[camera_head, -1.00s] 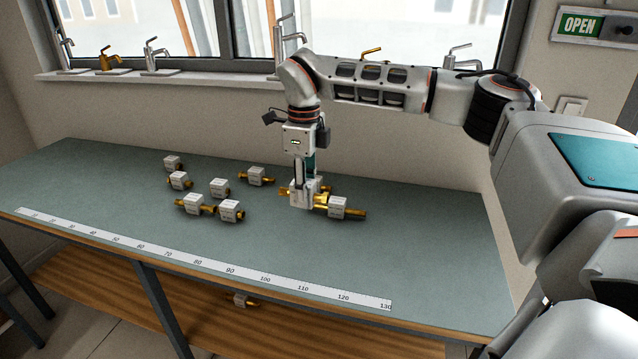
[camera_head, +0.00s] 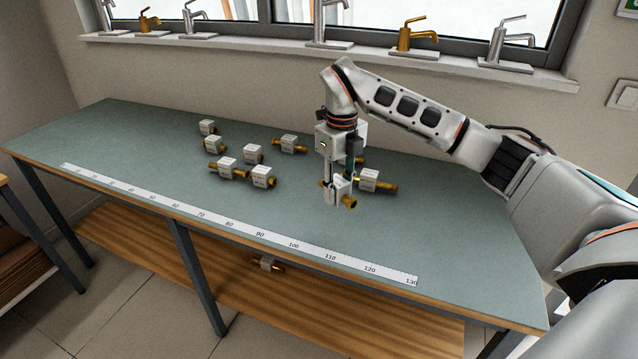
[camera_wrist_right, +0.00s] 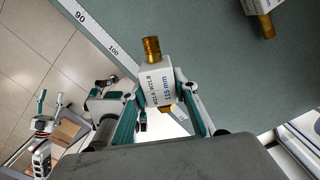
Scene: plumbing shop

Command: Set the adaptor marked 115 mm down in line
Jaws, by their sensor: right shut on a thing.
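My right gripper (camera_head: 336,184) points down over the right part of the bench and is shut on a white block adaptor (camera_head: 343,190) with brass ends. In the right wrist view this adaptor (camera_wrist_right: 155,85) sits between the two fingers, with "115 mm" readable on its label. A gap under it is hard to judge. The printed ruler strip (camera_head: 230,223) runs along the bench's front edge, its numbers rising to 130 at the right. What may be my left gripper (camera_wrist_right: 42,120) shows small at the left of the wrist view; its jaws are unclear.
Another adaptor (camera_head: 369,180) lies just right of my gripper. Several more adaptors, one of them the front block (camera_head: 262,177), lie grouped to the left, their labels unreadable. One adaptor (camera_head: 267,264) is on the wooden lower shelf. The bench (camera_head: 300,218) is bare between gripper and ruler.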

